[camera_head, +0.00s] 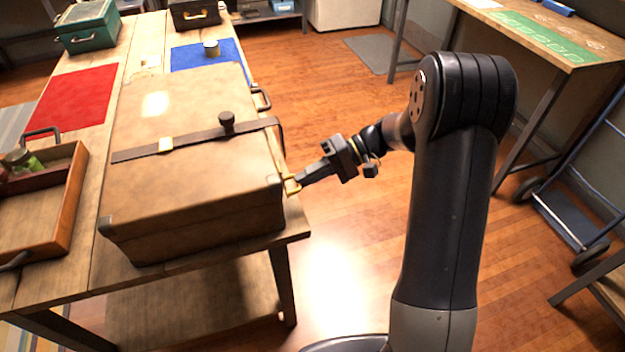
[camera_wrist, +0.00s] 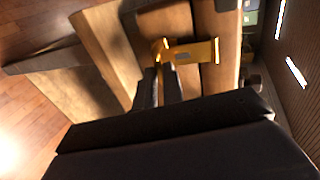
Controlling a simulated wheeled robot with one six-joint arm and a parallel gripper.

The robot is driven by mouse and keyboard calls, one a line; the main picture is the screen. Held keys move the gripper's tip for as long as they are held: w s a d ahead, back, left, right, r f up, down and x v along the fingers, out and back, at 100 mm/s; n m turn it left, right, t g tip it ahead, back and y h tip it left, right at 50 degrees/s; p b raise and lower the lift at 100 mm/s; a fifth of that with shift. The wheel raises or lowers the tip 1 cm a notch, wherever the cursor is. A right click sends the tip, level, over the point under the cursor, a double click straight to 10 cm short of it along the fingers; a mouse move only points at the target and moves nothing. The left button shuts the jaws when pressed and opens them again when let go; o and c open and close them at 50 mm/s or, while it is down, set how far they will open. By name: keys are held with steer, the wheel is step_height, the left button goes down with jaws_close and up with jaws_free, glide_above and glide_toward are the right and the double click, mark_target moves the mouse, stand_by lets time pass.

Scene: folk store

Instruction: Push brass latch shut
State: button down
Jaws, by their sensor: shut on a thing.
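A brown suitcase (camera_head: 190,165) lies on the wooden table with its lid down. A small brass latch (camera_head: 291,186) is on its right side, near the front corner. In the wrist view, the brass latch (camera_wrist: 200,49) runs across the suitcase side. My gripper (camera_head: 299,182) reaches in from the right, at the latch. In the wrist view, the two dark fingers of my gripper (camera_wrist: 160,70) are close together on the left end of the latch. The fingertips partly hide that end, and I cannot tell whether the latch is fully seated.
A dark strap with a knob (camera_head: 227,122) crosses the lid, and a dark handle (camera_head: 262,98) sticks out farther back. A wooden tray (camera_head: 68,215) is at the left. Red and blue mats (camera_head: 75,95) lie behind. Open floor is to the right of the table (camera_head: 270,245).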

steer(key=shift+s+a+f+y+b, duration=0.15)
steer(key=shift+a+f+y+b, duration=0.35)
steer(key=shift+y+b, duration=0.4)
steer(key=shift+d, duration=0.1)
steer(key=c, duration=1.5)
jaws_free()
steer(key=v, duration=1)
steer(key=shift+w+d, duration=0.25)
steer(key=shift+d, duration=0.1)
